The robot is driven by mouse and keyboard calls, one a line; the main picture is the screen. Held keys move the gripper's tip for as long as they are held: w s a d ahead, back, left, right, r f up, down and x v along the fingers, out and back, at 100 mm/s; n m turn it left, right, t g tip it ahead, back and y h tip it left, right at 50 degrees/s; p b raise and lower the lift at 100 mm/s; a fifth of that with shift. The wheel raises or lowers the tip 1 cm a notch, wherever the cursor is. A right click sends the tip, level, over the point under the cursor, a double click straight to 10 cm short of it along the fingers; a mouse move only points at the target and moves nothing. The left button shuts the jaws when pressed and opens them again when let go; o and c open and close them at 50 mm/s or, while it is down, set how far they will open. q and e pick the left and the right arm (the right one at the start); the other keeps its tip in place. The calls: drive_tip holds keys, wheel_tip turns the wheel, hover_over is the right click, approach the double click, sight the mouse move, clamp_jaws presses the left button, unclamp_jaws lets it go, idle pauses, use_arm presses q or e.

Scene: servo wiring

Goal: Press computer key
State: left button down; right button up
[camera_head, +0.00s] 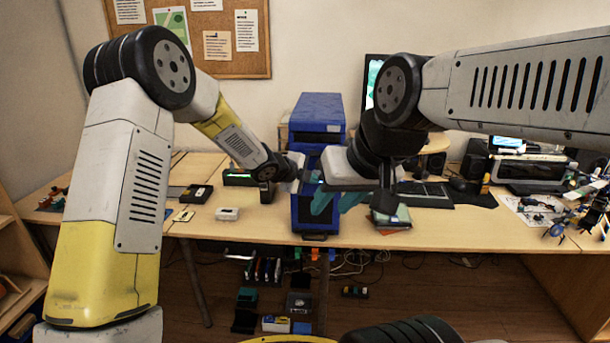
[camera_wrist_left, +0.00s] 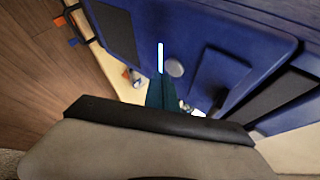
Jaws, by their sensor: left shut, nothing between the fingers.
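The blue computer case (camera_head: 317,110) stands upright at the table's back middle, its front partly hidden by my grippers. In the left wrist view its blue front (camera_wrist_left: 205,30) fills the top, with a lit white-blue strip (camera_wrist_left: 160,57) and a round grey button (camera_wrist_left: 175,68). My left gripper (camera_head: 313,177) is at the case front; its teal fingers (camera_wrist_left: 161,85) are together and empty. The fingertips appear just beside the button and below the strip; I cannot tell whether they touch. My right gripper (camera_head: 336,202) hangs in front of the case, its teal fingers apart and empty.
A keyboard (camera_head: 425,194) and mouse lie to the right, before a monitor (camera_head: 375,80) partly hidden by my right arm. Stacked books (camera_head: 391,219) lie near the front edge. A small white box (camera_head: 228,213) and a black-yellow box (camera_head: 196,194) lie left.

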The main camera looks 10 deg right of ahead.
use_arm(q)
drive_tip(key=s, duration=0.2)
drive_tip(key=s+a, duration=0.1)
drive_tip(key=s, duration=0.2)
drive_tip(key=shift+s+a, duration=0.3)
drive_tip(key=shift+s, duration=0.05)
